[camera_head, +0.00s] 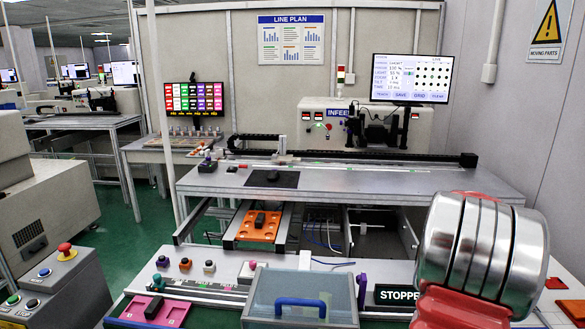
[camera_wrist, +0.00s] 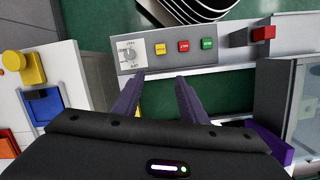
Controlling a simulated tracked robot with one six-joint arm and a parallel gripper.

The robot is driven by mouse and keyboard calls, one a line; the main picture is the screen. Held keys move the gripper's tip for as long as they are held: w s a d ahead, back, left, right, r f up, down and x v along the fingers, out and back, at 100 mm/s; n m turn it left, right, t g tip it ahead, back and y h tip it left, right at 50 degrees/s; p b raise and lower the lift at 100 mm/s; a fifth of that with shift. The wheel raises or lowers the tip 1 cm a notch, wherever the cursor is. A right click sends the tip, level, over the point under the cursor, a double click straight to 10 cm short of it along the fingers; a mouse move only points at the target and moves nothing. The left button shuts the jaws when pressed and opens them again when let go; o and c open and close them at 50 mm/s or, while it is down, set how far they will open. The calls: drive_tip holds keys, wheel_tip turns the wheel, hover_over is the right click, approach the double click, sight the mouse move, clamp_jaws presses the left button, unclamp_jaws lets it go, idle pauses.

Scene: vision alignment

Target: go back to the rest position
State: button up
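My gripper (camera_wrist: 154,84) shows in the wrist view, with two dark purple fingers spread apart and nothing held between them. Green surface shows between the fingers. The fingertips point toward a grey control panel (camera_wrist: 136,67) with a knob and yellow, red and green buttons, and appear just short of it in the picture. Whether they touch it cannot be told. I cannot make out the gripper in the head view.
A clear-lidded box with a blue handle (camera_head: 300,302) stands on the front bench. An orange tray (camera_head: 243,238) sits between rails beyond it. A wide grey table (camera_head: 370,181) with a monitor (camera_head: 411,78) lies behind. A yellow knob (camera_wrist: 14,61) is left in the wrist view.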

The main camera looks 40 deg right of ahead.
drive_tip(key=w+a+r+n+t+h, duration=0.1)
drive_tip(key=w+a+r, duration=0.1)
drive_tip(key=w+a, duration=0.35)
drive_tip(key=w+a+r+n+t+h, duration=0.1)
drive_tip(key=w+a+r, duration=0.1)
drive_tip(key=a, duration=0.6)
drive_tip(key=w+a+r+n+h, duration=0.1)
drive_tip(key=w+a+r+n, duration=0.2)
drive_tip(key=a, duration=0.4)
drive_tip(key=a+r+n+t, duration=0.2)
drive_tip(key=a+n, duration=0.1)
drive_tip(key=a, duration=1)
drive_tip(key=a+r+n+t+y, duration=0.1)
drive_tip(key=a+r+n+t, duration=0.2)
drive_tip(key=a, duration=1)
drive_tip(key=shift+a+r, duration=0.25)
drive_tip(key=shift+r, duration=0.1)
drive_tip(key=shift+d, duration=0.1)
